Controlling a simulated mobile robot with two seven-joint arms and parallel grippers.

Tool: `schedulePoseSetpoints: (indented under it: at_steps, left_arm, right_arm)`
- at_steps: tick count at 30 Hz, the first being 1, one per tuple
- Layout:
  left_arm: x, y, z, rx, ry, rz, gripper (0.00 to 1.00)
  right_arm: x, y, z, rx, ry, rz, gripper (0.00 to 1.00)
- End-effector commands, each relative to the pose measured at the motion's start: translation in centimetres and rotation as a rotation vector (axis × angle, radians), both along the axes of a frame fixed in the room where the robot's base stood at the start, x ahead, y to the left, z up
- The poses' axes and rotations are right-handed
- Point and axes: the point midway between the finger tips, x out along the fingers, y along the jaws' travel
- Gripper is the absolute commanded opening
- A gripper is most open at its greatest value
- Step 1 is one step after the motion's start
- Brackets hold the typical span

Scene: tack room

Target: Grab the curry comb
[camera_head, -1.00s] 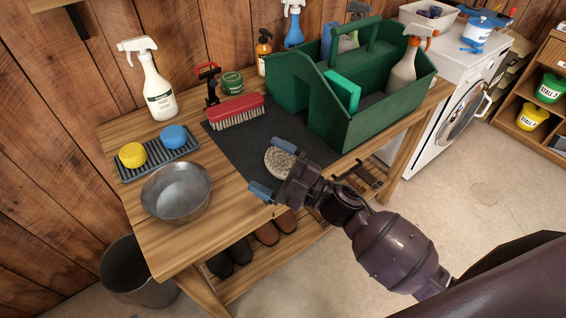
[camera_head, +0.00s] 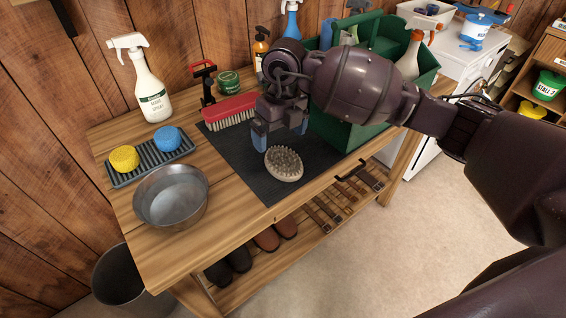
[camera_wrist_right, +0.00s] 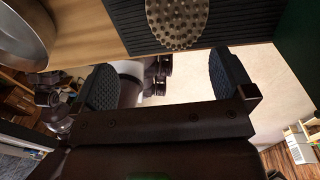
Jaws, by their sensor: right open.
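The curry comb (camera_head: 284,164) is an oval, pale, studded pad lying on the dark ribbed mat (camera_head: 262,187) near the front edge of the bench. My right gripper (camera_head: 281,137) is above the mat, just behind the comb in the head view, fingers pointing down, open and empty. In the right wrist view the comb (camera_wrist_right: 178,20) shows at the top, its top end cut off by the frame, beyond the two spread fingertips (camera_wrist_right: 168,80). The comb is apart from the fingers. My left gripper is not in view.
A red brush (camera_head: 231,111) lies left of my gripper. A green tote (camera_head: 350,131) stands right, partly hidden by my arm. A metal bowl (camera_head: 171,196) and a tray (camera_head: 150,160) with yellow and blue sponges are at left. The mat's front strip is clear.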

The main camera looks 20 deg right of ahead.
Motion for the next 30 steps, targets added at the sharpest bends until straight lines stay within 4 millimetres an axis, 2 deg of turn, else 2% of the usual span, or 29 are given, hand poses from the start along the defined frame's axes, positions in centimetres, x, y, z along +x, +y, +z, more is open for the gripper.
schedulePoseSetpoints:
  at_steps: [3,7,15,23,30]
  left_arm:
    - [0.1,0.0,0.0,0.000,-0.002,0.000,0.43]
    - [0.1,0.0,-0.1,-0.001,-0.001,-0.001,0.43]
    - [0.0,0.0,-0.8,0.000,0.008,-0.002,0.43]
    - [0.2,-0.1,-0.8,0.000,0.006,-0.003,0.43]
    - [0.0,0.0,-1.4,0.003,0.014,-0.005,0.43]
  right_arm:
    - [0.8,-1.0,0.5,-0.067,-0.025,-0.015,1.00]
    - [0.9,-1.2,-0.1,-0.080,-0.028,-0.020,1.00]
    - [0.9,-1.2,-4.0,-0.075,-0.024,-0.019,1.00]
    - [1.0,-1.2,-5.5,-0.074,-0.027,-0.018,1.00]
    - [1.2,-1.3,-8.8,-0.074,-0.024,-0.019,1.00]
